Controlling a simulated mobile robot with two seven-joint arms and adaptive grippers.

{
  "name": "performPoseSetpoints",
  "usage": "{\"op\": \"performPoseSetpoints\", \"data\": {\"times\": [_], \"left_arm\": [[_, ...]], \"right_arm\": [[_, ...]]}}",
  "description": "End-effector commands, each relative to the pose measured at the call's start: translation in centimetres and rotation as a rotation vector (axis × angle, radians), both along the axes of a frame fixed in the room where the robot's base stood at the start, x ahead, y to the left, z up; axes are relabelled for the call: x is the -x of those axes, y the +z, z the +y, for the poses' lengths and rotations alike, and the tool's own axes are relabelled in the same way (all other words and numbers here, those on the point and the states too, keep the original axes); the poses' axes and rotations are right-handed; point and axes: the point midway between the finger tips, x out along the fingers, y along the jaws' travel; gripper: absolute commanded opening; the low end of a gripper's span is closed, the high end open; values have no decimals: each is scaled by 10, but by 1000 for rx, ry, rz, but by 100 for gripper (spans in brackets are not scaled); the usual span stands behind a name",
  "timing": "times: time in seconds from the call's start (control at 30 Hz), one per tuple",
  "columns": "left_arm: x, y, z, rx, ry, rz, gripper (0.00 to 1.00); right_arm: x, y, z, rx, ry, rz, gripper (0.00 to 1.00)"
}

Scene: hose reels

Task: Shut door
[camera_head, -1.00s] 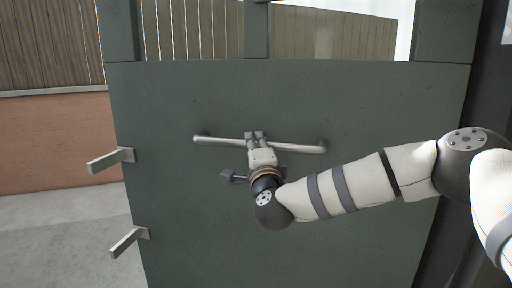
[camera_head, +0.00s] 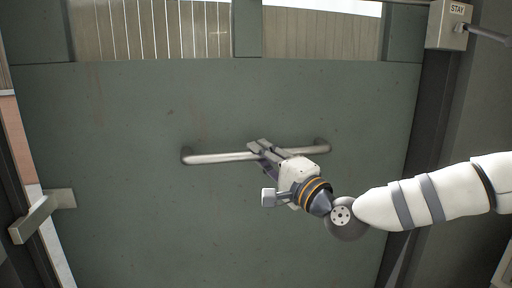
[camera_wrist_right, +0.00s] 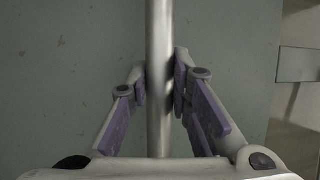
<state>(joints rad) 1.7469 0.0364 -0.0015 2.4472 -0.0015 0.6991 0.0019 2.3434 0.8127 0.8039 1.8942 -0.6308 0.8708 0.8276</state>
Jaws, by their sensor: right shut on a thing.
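A large green door (camera_head: 120,140) fills most of the head view, with windows along its top. A horizontal metal bar handle (camera_head: 215,157) is mounted across its middle. My right gripper (camera_head: 258,147) is at the middle of the handle, with its fingers around the bar. In the right wrist view the handle (camera_wrist_right: 159,70) runs between the two purple-padded fingers, which are closed on it. The door stands close to the dark frame at its right, and a narrow gap shows at its lower left. My left gripper is not in the head view.
A metal latch lever (camera_head: 42,215) sticks out at the door's left edge. A grey box marked STAY (camera_head: 449,22) with a lever is on the wall at the upper right. A wooden fence shows through the windows.

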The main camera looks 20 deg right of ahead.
Motion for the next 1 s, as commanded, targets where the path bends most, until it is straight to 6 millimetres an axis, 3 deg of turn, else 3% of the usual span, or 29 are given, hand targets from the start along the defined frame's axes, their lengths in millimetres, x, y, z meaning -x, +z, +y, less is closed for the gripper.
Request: {"op": "performPoseSetpoints", "data": {"times": [0.1, 0.3, 0.77, 0.8, 0.87, 1.0], "left_arm": [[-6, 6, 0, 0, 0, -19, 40], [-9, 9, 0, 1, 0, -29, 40], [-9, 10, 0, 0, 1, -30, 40], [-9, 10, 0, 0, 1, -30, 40], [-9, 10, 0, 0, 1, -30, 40], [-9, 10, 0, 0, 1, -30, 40]], "right_arm": [[21, 3, -4, 2, 46, -1, 0], [40, 1, -8, 3, 88, -1, 0], [46, -2, -9, 4, 102, 2, 0], [46, -2, -9, 3, 102, 2, 26], [46, -2, -9, 3, 101, 2, 39], [45, -1, -9, 3, 99, 2, 40]]}}
